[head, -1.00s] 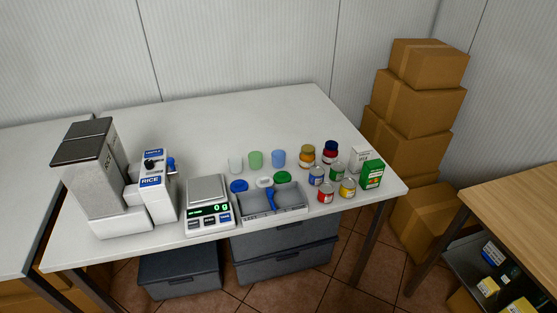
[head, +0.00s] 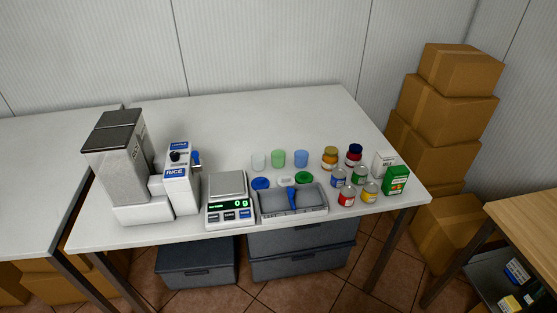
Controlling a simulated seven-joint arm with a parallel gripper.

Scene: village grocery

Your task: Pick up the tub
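Three small tubs stand in a row on the white table (head: 240,120): a whitish one (head: 258,161), a green one (head: 278,158) and a blue one (head: 301,158). They look upright and apart from each other. Which of them is the task's tub cannot be told. In front of them lie a blue lid (head: 260,184), a white lid (head: 286,181) and a green lid (head: 303,177). My gripper is not in view.
A grey tray (head: 318,208) holds a blue scoop (head: 292,198). Left of it are a scale (head: 228,185) reading 0 g and a rice dispenser (head: 180,190). Jars, cans and two cartons (head: 396,181) stand at right. The table behind the tubs is clear.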

